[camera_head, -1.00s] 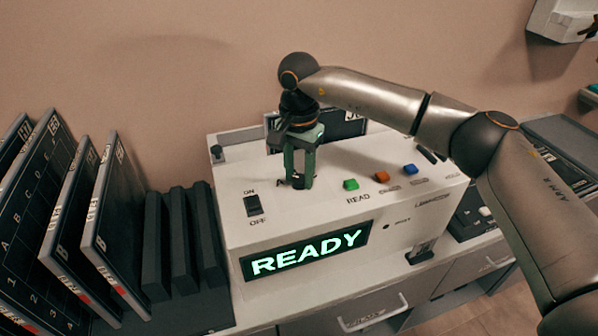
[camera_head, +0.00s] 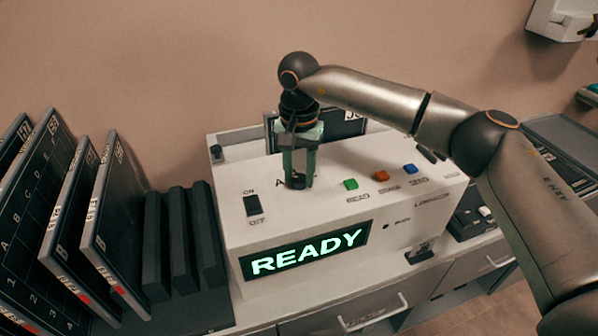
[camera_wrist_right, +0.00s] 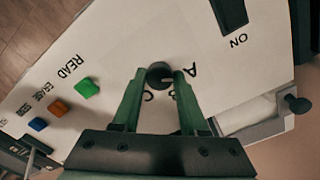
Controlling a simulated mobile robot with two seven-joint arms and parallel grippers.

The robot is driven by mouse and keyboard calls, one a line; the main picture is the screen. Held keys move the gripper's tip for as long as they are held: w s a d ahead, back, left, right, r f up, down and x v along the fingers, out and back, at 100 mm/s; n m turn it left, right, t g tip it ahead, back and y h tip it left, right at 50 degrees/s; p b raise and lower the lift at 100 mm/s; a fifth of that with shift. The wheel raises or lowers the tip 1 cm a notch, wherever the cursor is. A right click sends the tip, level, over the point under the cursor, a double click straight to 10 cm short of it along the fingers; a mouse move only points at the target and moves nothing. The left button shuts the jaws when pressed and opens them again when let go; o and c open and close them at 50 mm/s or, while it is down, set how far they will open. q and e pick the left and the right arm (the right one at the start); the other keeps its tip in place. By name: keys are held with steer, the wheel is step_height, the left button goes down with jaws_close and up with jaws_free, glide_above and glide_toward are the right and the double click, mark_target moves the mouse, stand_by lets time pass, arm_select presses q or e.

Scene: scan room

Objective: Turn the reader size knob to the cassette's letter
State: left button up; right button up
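The white reader (camera_head: 240,222) stands on the counter with READY lit green on its display (camera_head: 305,251). Its dark round size knob (camera_wrist_right: 160,75) sits between the fingertips of my right gripper (camera_head: 298,182), which points straight down. In the right wrist view the green fingers close on the knob's sides. Letters A, B and C are printed around the knob; B is partly covered by a finger. The knob's pointer cannot be made out. A dark cassette (camera_head: 345,127) stands upright behind the reader's top; its label is partly hidden and unclear. My left gripper is out of view.
On the reader's top are an ON/OFF switch (camera_head: 254,205), a green READ button (camera_head: 350,184), an orange button (camera_head: 381,175) and a blue button (camera_head: 410,169). Several dark cassettes (camera_head: 113,215) lean in a rack at left, some marked B. The wall is close behind.

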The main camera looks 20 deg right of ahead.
mark_target(299, 179)
steer(key=o, duration=0.4)
steer(key=shift+o, duration=0.2)
steer(key=shift+r, duration=0.1)
step_height(299, 179, up, 12)
steer(key=shift+r, duration=0.2)
steer(key=shift+s, duration=0.1)
